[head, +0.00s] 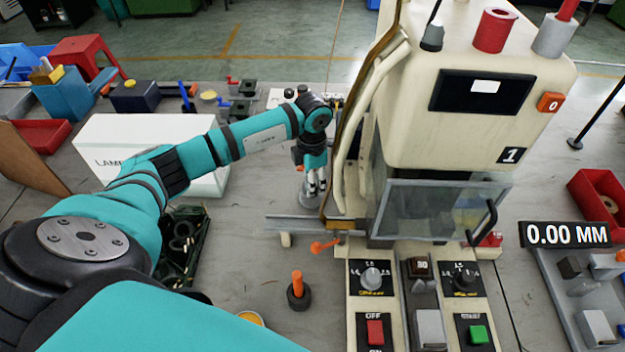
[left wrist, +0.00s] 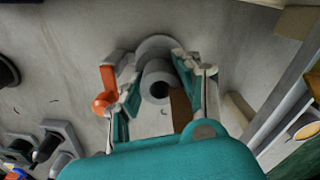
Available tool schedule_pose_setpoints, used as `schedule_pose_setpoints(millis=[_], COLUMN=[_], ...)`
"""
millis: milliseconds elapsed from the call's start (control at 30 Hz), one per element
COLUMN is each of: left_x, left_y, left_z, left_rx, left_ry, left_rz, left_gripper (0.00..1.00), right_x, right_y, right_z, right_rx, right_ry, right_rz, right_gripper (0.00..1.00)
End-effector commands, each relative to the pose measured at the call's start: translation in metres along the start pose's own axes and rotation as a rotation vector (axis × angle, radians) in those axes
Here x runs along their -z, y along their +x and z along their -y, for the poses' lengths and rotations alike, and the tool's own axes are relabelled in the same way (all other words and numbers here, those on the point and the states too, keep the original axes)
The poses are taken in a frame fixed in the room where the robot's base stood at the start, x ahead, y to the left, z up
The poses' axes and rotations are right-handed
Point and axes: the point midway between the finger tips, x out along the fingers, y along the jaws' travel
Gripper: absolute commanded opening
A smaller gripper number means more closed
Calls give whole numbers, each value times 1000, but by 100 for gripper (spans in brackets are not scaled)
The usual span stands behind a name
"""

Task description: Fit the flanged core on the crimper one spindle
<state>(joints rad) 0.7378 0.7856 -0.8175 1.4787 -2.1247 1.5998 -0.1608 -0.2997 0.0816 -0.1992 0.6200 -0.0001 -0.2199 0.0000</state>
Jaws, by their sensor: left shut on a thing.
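My left gripper (head: 316,190) points down just left of the crimper. In the left wrist view my left gripper (left wrist: 158,88) has its fingers on both sides of the flanged core (left wrist: 158,72), a grey hollow cylinder with a wide round flange, and is shut on it. In the head view the core (head: 308,198) shows only partly below the fingers, at or close to table height. Crimper one (head: 445,110) is a cream machine marked 1, with a clear guard (head: 440,212) at its front. I cannot make out its spindle. My right gripper is not in view.
A white box (head: 110,135) stands on the left, with a dark green crate (head: 205,250) of dark rings near it. A metal rail (head: 300,225) juts left from the crimper. A dark ring with an orange peg (head: 298,290) stands in front. Bare table lies between them.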

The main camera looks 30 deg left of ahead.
Motion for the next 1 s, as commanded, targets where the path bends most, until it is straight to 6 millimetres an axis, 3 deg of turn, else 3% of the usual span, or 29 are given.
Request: schedule_pose_setpoints(millis=[1000], left_x=[0], left_y=[27], left_z=[0], left_rx=[0], left_ry=[0], left_rz=[-1], left_gripper=[12], right_x=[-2], right_y=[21], right_z=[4], right_rx=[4], right_ry=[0], right_rz=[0], right_gripper=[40])
